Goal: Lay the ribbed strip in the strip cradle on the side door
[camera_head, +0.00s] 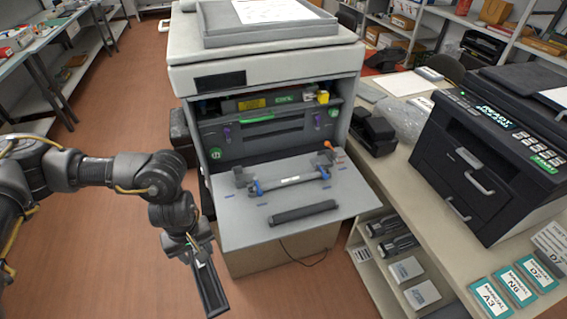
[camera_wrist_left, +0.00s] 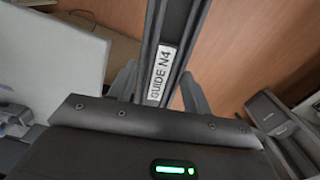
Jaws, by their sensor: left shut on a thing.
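My left gripper (camera_head: 197,246) is shut on a long dark strip (camera_head: 209,285) with raised edges, held off the floor left of the side door. In the left wrist view the strip (camera_wrist_left: 171,45) stands between the fingers with a white label reading GUIDE N4. The lowered grey side door (camera_head: 238,225) of the large machine is flat and open. On it, a labelled bar (camera_head: 300,179) lies between two blue clips, and a separate dark bar (camera_head: 304,212) lies nearer the front edge. Which fitting is the strip cradle is unclear. My right gripper is out of view.
The large machine's open bay (camera_head: 265,127) is behind the door. Bare floor (camera_head: 115,260) lies to the left.

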